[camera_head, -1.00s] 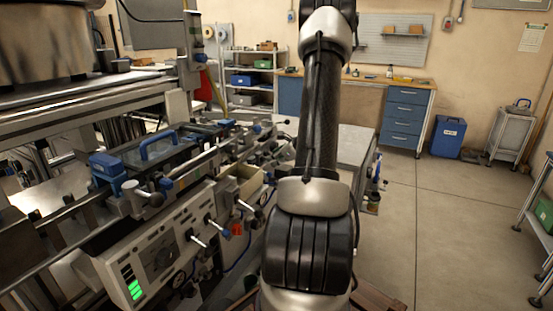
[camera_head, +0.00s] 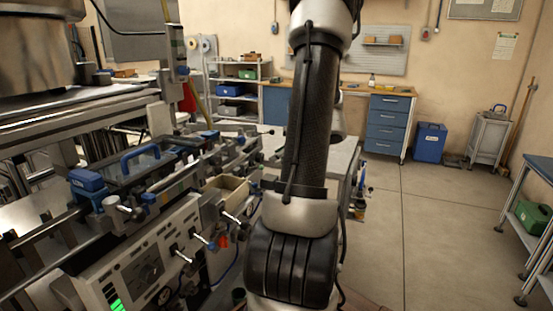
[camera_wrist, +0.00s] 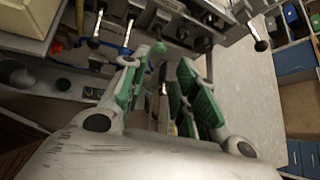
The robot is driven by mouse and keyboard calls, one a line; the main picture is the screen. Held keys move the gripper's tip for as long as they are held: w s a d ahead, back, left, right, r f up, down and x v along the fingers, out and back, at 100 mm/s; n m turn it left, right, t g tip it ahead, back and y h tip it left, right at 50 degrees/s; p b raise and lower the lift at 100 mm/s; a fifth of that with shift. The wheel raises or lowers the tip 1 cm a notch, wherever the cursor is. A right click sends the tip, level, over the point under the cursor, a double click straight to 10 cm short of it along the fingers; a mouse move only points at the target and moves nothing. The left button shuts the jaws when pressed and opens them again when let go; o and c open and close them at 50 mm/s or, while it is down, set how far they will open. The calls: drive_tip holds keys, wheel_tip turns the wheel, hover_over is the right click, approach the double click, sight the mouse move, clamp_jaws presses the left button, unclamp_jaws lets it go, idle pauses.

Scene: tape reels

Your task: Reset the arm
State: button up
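My arm (camera_head: 308,120) rises through the middle of the head view, with its upper part out of the top of the picture. My gripper cannot be made out in that view. In the wrist view my gripper (camera_wrist: 163,88) shows two fingers with green pads, apart from each other. The gap between them looks empty. Behind the fingers are the machine's levers and a pale grey flat surface (camera_wrist: 248,95).
A machine with a control panel (camera_head: 145,265) and levers stands close on the left of my arm. A blue drawer cabinet (camera_head: 388,125) and a blue bin (camera_head: 430,142) stand at the back. The floor (camera_head: 440,230) at the right is clear.

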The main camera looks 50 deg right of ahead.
idle(0.3)
drive_tip(key=s+a+n+g+y, duration=0.3)
drive_tip(key=s+a+n+g, duration=0.3)
drive_tip(key=s+a+n, duration=0.65)
drive_tip(key=s+a+r+n+h, duration=0.3)
drive_tip(key=a+r+n, duration=1)
drive_tip(key=a+n, duration=0.5)
drive_tip(key=shift+s+r+n, duration=0.15)
drive_tip(key=shift+s+n, duration=0.35)
drive_tip(key=shift+n, duration=0.25)
